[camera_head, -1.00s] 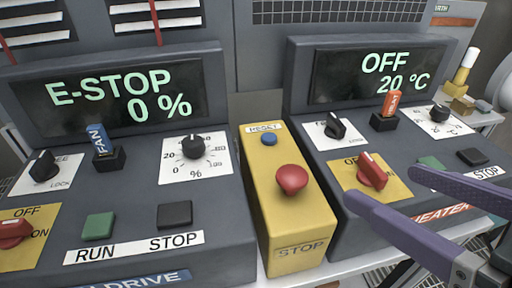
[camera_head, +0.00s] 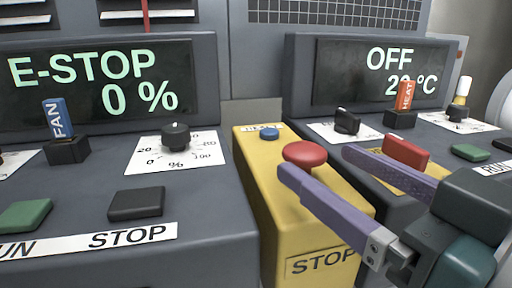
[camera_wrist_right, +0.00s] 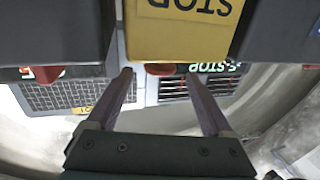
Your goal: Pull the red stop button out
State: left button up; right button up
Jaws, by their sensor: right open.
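The red stop button (camera_head: 305,154) is a round mushroom head on top of the yellow box (camera_head: 268,205) marked STOP. My right gripper (camera_head: 317,161) is open. Its purple fingertips are at the button, one at its near left and one at its right. In the right wrist view the button (camera_wrist_right: 159,69) shows between the fingertips (camera_wrist_right: 158,75). I cannot tell whether they touch it. The left screen (camera_head: 105,85) reads E-STOP and 0 %. My left gripper is not in view.
A blue button (camera_head: 269,133) sits behind the red one on the box. The right console carries a red switch (camera_head: 406,152) close to my right finger, a black knob (camera_head: 347,121) and an orange HEAT tag (camera_head: 405,95). The left console has a black STOP button (camera_head: 136,204).

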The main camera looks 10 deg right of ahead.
aim_at(320, 160)
jog(key=shift+x, duration=2.2)
grip_shut()
